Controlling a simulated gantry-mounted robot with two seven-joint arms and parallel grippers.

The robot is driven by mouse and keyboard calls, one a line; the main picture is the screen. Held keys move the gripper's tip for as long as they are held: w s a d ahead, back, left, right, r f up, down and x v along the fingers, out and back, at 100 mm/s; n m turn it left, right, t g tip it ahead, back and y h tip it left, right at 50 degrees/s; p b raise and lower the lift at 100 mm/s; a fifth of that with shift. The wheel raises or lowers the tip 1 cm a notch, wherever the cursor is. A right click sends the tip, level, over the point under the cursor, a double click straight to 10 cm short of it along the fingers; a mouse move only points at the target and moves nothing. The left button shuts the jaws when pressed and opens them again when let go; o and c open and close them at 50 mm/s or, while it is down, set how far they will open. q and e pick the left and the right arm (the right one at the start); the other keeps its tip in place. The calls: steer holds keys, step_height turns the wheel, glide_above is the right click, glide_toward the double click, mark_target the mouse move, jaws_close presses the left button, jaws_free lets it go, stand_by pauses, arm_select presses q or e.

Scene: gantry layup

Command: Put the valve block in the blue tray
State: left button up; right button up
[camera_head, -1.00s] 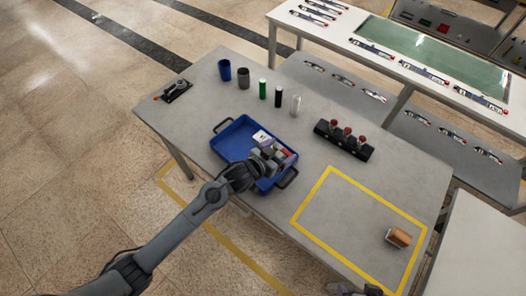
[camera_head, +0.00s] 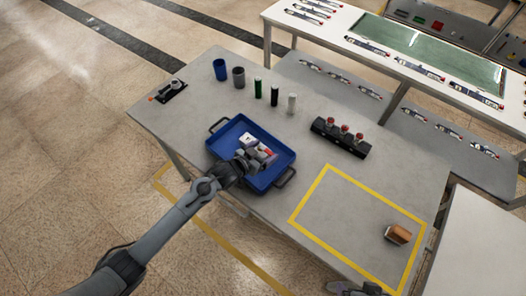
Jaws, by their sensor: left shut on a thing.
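The blue tray (camera_head: 218,143) stands on the grey table, with a dark handle at each end. My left gripper (camera_head: 247,160) reaches in from the lower left over the tray. It is shut on a small block with grey, white and red parts (camera_head: 249,140), which looks like the valve block. The fingers partly hide the block, and I cannot tell whether it touches the tray floor. My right gripper (camera_head: 357,289) shows only in part at the bottom edge, and its jaws cannot be made out.
Cups and upright cylinders (camera_head: 275,95) stand behind the tray. A black rack with red tops (camera_head: 340,137) is to its right. A brown block (camera_head: 397,234) lies inside the yellow-taped rectangle. A black device (camera_head: 171,90) sits at the far-left corner. Most of the taped area is clear.

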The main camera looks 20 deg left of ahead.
arm_select(q)
steer(key=shift+r, duration=0.1)
steer(key=o, duration=1.1)
steer(key=shift+s+a+r, duration=0.15)
steer(key=shift+s+r, duration=0.05)
steer(key=shift+s, duration=0.15)
steer(key=p+v, duration=0.2)
steer(key=v, duration=0.8)
steer(key=shift+s+a, duration=0.25)
steer(key=shift+s, duration=0.15)
steer(key=s+n+g+y, duration=0.1)
steer(key=s+g, duration=0.2)
steer(key=s, duration=0.5)
steer(key=s+r+g+y, duration=0.1)
steer(key=s+g+y, duration=0.1)
steer(key=s, duration=0.6)
steer(key=s+a+r+n+g+y, duration=0.1)
steer(key=s+g, duration=0.2)
steer(key=s, duration=0.5)
steer(key=shift+n+g+y, duration=0.3)
steer(key=shift+g+y, duration=0.1)
steer(key=shift+r, duration=0.1)
